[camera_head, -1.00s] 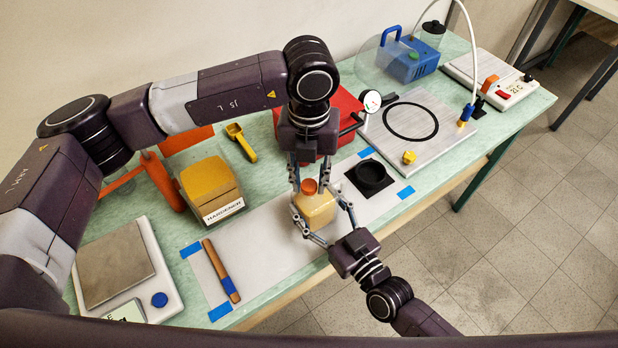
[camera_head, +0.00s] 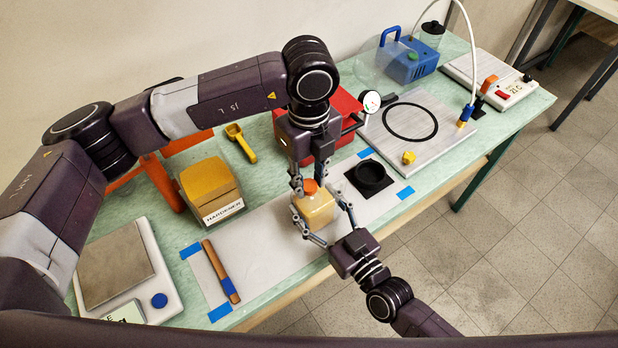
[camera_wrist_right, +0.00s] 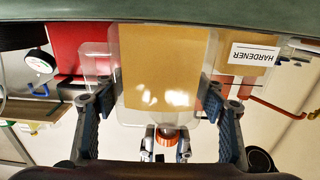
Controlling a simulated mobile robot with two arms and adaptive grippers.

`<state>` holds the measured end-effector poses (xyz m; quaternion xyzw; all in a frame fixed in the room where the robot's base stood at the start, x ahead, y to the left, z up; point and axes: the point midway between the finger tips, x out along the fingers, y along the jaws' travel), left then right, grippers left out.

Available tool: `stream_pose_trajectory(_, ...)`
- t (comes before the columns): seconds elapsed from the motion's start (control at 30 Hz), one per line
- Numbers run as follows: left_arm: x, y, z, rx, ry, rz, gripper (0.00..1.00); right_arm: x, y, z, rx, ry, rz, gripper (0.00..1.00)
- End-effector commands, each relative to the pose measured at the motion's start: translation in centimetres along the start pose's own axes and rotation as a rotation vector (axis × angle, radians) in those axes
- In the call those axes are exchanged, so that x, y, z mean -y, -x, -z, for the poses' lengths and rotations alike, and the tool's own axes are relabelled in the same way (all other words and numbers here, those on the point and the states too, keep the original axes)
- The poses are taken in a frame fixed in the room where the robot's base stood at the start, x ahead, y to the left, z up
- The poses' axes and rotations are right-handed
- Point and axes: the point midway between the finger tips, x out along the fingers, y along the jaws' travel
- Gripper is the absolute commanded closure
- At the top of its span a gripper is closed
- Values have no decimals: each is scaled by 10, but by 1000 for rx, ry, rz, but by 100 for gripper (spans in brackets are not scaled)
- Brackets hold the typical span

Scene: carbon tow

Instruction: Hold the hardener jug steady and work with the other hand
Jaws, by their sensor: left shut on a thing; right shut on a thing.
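The hardener jug (camera_head: 316,212) is a translucent jug with amber contents and an orange cap (camera_head: 309,187). It stands upright on the pale mat at the table's front edge. My right gripper (camera_head: 329,223) reaches in from the front right and is shut on the jug's body. My left gripper (camera_head: 309,180) points down from above and is shut on the orange cap. In the right wrist view, the jug (camera_wrist_right: 160,70) appears upside down between my right fingers, with the cap (camera_wrist_right: 166,138) between the left gripper's fingertips. The jug's far side is hidden.
A box labelled HARDENER (camera_head: 222,212) stands left of the jug. A stir stick (camera_head: 220,270) lies on the mat, and a scale (camera_head: 150,250) is further left. A red box (camera_head: 345,118) is behind.

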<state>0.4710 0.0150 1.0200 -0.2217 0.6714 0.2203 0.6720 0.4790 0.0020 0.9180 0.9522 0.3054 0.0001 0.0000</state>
Motion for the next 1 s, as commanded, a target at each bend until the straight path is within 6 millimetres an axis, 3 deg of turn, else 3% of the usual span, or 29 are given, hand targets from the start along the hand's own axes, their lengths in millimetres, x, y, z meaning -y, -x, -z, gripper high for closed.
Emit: stream_pose_trajectory(1.0, 0, 22, 0, 0, -2, 0, 100, 0, 1, -2, 4, 0, 1, 100)
